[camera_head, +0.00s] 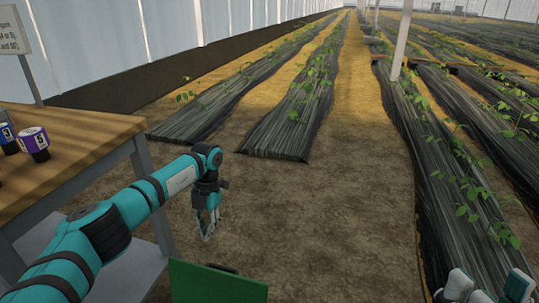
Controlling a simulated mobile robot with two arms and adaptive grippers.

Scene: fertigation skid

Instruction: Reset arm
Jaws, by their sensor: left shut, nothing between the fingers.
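My left arm (145,200) reaches in from the lower left, teal with dark joints. Its gripper (208,236) hangs down over bare soil, to the right of the wooden table. The gripper is shut and empty, and it touches nothing that I can see. At the bottom right corner, teal and pale parts of my right arm (458,286) show at the picture's edge.
A wooden table (75,135) at left holds purple-labelled containers (34,142), near a sign (14,32). A green panel (215,284) stands below the gripper. Black-covered plant rows (285,120) and a pale post (402,42) lie beyond. Soil in the middle is clear.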

